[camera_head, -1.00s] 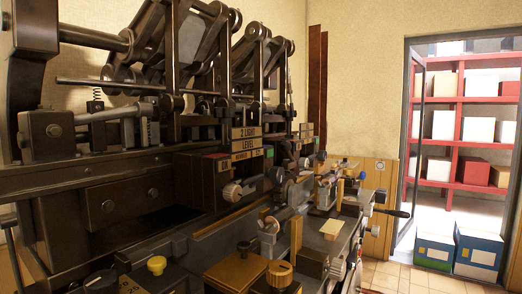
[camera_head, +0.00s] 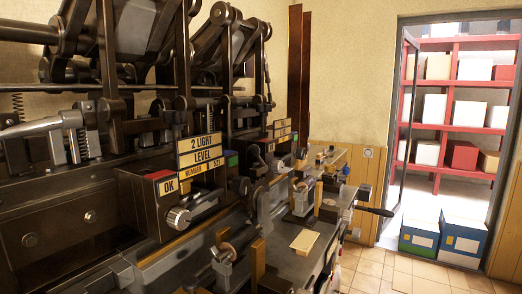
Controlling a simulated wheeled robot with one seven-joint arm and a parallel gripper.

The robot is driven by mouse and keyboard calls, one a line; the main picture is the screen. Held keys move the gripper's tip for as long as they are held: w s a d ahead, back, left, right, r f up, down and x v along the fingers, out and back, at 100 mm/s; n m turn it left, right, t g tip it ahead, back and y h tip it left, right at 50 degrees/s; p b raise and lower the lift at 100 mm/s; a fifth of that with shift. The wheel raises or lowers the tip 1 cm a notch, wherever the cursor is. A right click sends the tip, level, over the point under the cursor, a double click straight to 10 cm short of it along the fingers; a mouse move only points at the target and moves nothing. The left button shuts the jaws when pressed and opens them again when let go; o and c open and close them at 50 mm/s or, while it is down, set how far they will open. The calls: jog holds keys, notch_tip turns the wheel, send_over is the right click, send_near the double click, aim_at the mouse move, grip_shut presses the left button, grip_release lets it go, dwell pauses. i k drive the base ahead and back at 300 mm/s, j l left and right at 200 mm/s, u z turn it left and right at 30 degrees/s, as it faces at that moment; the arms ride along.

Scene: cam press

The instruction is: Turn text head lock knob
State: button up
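The dark cam press (camera_head: 60,210) fills the left and middle of the head view. A ribbed silver knob (camera_head: 180,217) sticks out of its front, beside a small red box with an OK plate (camera_head: 168,185). Stacked signs above read "2 LIGHT", "LEVEL" and "NUMBER" (camera_head: 200,157). I cannot tell which part is the text head lock knob. My gripper is not in view.
A lower bench with small fittings runs along the press, with a pale block (camera_head: 304,241) on it. A black-handled lever (camera_head: 374,210) juts out at right. Blue and green boxes (camera_head: 421,233) stand by the doorway. Tiled floor between is clear.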

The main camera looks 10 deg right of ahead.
aim_at(300, 152)
jog(key=i+l+u, duration=0.1)
jog(key=l, duration=0.35)
jog(key=i+l+u, duration=0.15)
jog(key=l, duration=0.25)
jog(key=i+l+u, duration=0.1)
jog(key=l, duration=0.35)
